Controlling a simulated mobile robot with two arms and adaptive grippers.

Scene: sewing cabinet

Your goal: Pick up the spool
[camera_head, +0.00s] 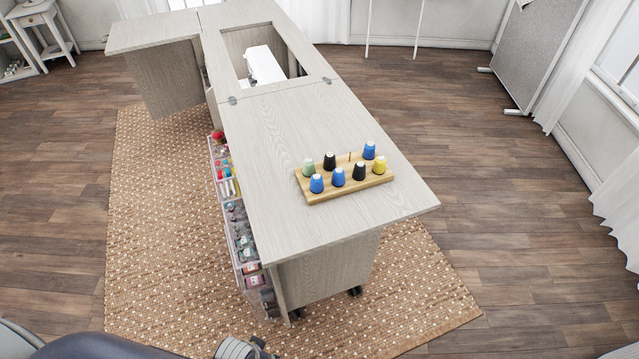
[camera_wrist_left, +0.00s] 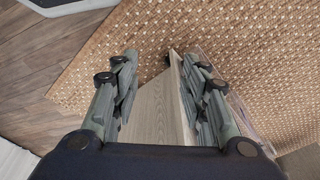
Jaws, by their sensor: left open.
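Several thread spools stand upright on a wooden spool rack (camera_head: 343,193) on the near part of the cabinet top. In the head view there are blue spools (camera_head: 316,184), black spools (camera_head: 359,171), a pale green spool (camera_head: 308,167) and a yellow spool (camera_head: 379,165). One peg (camera_head: 350,157) at the back of the rack is bare. My left gripper is open and empty in the left wrist view (camera_wrist_left: 163,82), with a pale wooden panel and the rug below it. No spool shows in that view. My right gripper is not in view.
The sewing cabinet (camera_head: 290,130) stands on a woven rug (camera_head: 160,230), with a sewing machine (camera_head: 264,65) in its opening. Bins of supplies (camera_head: 238,225) line its left side. The cabinet top around the rack is clear. A grey board (camera_head: 545,45) stands at the far right.

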